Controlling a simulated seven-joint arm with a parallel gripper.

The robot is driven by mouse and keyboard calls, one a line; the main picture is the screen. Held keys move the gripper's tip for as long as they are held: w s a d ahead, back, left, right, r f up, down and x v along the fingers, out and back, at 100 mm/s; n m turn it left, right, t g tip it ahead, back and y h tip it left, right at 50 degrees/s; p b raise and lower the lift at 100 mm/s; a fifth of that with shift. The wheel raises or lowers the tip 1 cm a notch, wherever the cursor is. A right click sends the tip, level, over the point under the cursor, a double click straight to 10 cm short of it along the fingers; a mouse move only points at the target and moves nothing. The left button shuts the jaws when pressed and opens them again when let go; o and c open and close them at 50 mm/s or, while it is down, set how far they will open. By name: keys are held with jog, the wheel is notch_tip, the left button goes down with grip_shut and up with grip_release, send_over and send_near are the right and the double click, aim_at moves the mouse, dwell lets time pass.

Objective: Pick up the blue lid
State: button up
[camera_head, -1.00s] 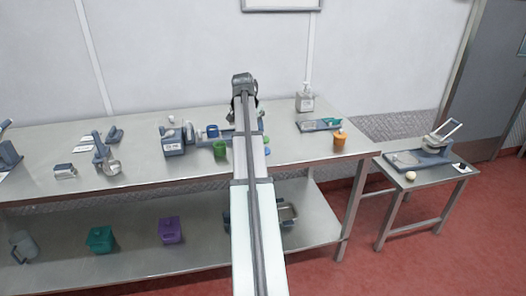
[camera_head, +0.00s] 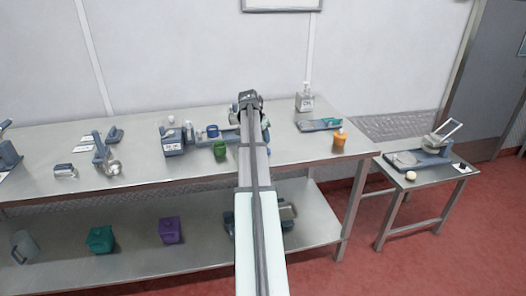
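My arm reaches up the middle of the picture, over the steel table (camera_head: 310,150). My gripper (camera_head: 249,100) is at its far end, above the back part of the table. Its fingers are too small and too covered by the arm to tell open from shut. A small bit of blue (camera_head: 267,151) shows just right of my arm on the table; it may be the blue lid, mostly hidden behind the arm. A blue cup-like piece (camera_head: 212,131) stands left of the arm, on or by a grey-blue rack partly covered by the arm.
A green cup (camera_head: 220,148) and a grey-blue device (camera_head: 173,140) stand left of my arm. An orange container (camera_head: 339,141), a tray (camera_head: 318,126) and a pump bottle (camera_head: 305,98) stand to the right. The wall is close behind the table.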

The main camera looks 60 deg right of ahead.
jog(key=x, duration=0.5)
jog(key=shift+a, duration=0.15)
grip_shut()
